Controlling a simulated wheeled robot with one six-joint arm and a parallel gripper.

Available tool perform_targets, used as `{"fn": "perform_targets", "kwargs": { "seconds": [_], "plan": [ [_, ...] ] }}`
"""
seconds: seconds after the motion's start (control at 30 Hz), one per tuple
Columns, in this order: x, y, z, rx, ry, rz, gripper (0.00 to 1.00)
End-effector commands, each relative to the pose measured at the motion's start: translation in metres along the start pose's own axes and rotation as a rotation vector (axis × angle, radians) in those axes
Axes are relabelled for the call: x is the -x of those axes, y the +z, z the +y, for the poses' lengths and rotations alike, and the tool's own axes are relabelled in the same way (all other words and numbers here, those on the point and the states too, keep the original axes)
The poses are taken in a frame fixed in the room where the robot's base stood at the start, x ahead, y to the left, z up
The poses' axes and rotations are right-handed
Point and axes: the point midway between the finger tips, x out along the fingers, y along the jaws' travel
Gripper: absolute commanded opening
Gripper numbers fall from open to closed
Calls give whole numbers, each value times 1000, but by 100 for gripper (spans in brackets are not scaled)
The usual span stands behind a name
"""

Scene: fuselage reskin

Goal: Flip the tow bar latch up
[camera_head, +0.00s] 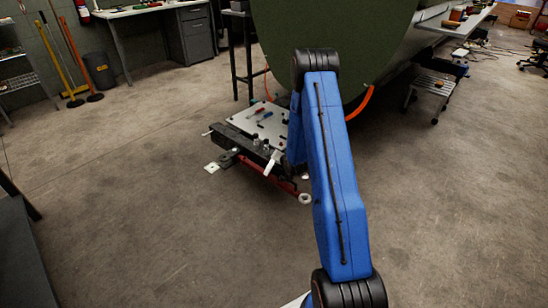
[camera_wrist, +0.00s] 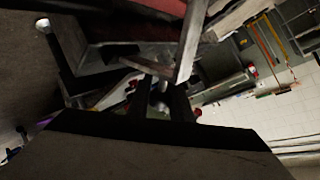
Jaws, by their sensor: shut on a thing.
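The red tow bar (camera_head: 268,176) lies low along the front of a small cart in the head view, with a pale ring (camera_head: 305,199) at its right end. A pale upright piece (camera_head: 271,162), likely the tow bar latch, stands by the bar's middle. My gripper (camera_wrist: 162,92) shows in the wrist view as two dark fingers close together, shut on a small greyish piece, seemingly part of the latch. A pale metal bar (camera_wrist: 190,42) slants just beyond the fingertips. In the head view my blue arm reaches down to the cart and hides the gripper.
The cart's grey top (camera_head: 258,120) carries several small tools. The large green fuselage (camera_head: 335,45) stands behind it. A small step stool (camera_head: 432,86) is at the right. The concrete floor left and in front is clear.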

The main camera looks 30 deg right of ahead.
Motion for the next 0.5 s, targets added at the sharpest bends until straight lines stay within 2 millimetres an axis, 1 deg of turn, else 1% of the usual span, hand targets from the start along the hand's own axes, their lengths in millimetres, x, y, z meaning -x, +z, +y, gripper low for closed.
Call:
{"fn": "perform_targets", "kwargs": {
  "seconds": [0.1, 0.5],
  "plan": [
    [-2, -6, 4, -82, 1, -58, 0],
    [-10, -12, 15, -336, 0, -246, 0]
  ]
}}
